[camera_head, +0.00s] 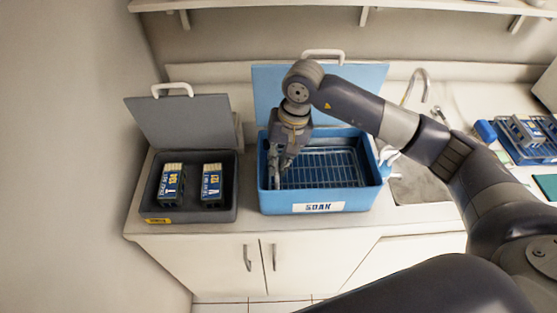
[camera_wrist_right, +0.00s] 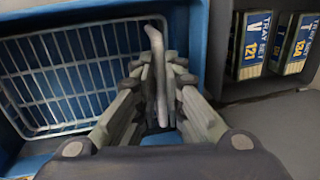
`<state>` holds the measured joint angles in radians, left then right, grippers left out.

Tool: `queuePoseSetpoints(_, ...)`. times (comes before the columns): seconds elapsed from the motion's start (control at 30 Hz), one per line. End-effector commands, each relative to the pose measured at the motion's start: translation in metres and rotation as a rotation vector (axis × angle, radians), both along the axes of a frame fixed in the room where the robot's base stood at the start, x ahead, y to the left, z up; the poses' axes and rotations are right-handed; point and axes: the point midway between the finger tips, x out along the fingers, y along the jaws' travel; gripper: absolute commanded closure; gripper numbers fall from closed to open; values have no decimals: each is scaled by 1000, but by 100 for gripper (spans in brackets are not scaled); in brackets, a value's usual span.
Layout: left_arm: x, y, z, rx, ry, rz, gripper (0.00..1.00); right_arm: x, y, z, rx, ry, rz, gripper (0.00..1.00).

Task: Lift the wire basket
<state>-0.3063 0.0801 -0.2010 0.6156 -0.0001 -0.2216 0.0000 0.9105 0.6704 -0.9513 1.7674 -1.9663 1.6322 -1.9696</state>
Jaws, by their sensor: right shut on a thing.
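The wire basket (camera_head: 325,168) is a pale wire grid inside the blue soak tub (camera_head: 318,208), which has a "SOAK" label on its front. The basket also shows at the left of the right wrist view (camera_wrist_right: 68,80). My right gripper (camera_head: 277,178) reaches down into the left side of the tub. In the right wrist view its fingers (camera_wrist_right: 155,95) are closed around an upright grey piece (camera_wrist_right: 157,60) at the basket's side, which looks like its handle. The fingers hide its lower part. My left gripper is not in view.
A dark grey case (camera_head: 188,216) with two labelled tray sets (camera_head: 171,185) stands open to the left. The tub's blue lid (camera_head: 265,90) is raised behind. A sink (camera_head: 415,185) lies to the right, with a blue rack (camera_head: 525,138) beyond.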

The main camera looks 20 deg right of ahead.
Motion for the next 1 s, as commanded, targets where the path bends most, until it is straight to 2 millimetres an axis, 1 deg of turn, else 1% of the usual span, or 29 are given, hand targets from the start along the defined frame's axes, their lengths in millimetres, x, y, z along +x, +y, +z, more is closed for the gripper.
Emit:
queuePoseSetpoints(0.17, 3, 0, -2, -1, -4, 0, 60, 2, 0, 28, 1, -7, 1, 100)
queuePoseSetpoints(0.3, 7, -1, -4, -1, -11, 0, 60, 2, 0, 56, 0, -5, 0, 100)
queuePoseSetpoints(0.4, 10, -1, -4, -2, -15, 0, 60, 1, 0, 71, 0, -5, 0, 100)
queuePoseSetpoints(0.53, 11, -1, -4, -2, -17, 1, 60, 0, 0, 79, 0, -2, 1, 100)
queuePoseSetpoints(0.8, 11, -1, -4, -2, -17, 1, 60, 1, 0, 82, 3, -6, 0, 100)
queuePoseSetpoints(0.83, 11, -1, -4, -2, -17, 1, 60, 1, 0, 82, 3, -6, 0, 97)
queuePoseSetpoints(0.93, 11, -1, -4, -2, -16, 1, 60, 1, 0, 81, 3, -5, -1, 74)
queuePoseSetpoints(0.97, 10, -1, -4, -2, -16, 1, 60, 1, 0, 81, 2, -4, 0, 70)
queuePoseSetpoints(1.0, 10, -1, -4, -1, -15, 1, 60, 1, 0, 81, 2, -3, 0, 70)
